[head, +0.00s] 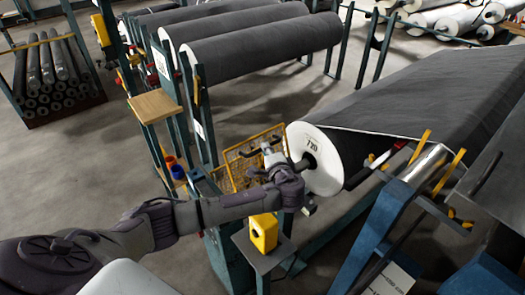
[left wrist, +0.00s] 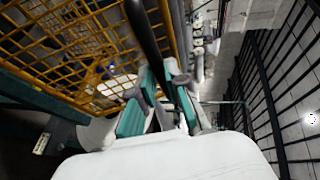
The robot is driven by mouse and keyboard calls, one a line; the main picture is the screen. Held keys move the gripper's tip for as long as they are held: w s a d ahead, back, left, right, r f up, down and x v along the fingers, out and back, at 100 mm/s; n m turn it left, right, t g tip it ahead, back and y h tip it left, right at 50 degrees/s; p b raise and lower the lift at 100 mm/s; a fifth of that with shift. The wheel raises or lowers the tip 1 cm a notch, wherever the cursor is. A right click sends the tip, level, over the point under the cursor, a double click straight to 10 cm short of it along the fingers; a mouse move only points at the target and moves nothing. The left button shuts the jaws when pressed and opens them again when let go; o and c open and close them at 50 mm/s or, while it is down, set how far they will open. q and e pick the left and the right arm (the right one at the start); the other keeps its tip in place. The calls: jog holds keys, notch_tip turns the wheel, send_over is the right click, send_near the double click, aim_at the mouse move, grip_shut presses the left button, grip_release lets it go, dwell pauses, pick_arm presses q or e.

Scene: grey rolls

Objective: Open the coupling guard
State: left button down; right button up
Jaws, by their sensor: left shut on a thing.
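The coupling guard appears to be the yellow mesh panel (head: 238,165) beside the end of the large grey roll (head: 420,105). In the left wrist view the yellow mesh (left wrist: 60,78) fills the upper left, close to my fingers. My left gripper (head: 271,154) is in front of the mesh, near the roll's white end face. In the left wrist view its teal-padded fingers (left wrist: 158,105) are closed around the lower end of a black bar (left wrist: 148,35). How this bar joins the guard is hidden. My right gripper is not in view.
A yellow box (head: 264,232) stands on a small post below my left wrist. A wooden shelf (head: 154,106) is on the teal frame to the left. A blue stand with a metal roller (head: 428,165) is at right. Open floor lies behind.

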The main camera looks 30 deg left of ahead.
pick_arm(q)
jog(key=s+d+f, duration=0.1)
jog(key=s+d, duration=0.1)
jog(key=d, duration=0.3)
jog(key=shift+s+d+f, duration=0.3)
jog(key=shift+s+d, duration=0.05)
jog(key=shift+s, duration=0.05)
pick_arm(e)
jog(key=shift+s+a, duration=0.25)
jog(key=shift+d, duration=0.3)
pick_arm(q)
jog(key=c, duration=1.4)
grip_release()
jog(key=shift+f, duration=0.1)
jog(key=shift+o, duration=1.1)
jog(key=shift+w+a, duration=0.25)
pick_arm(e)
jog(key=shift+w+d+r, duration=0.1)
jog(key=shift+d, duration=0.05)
pick_arm(q)
jog(key=shift+r, duration=0.2)
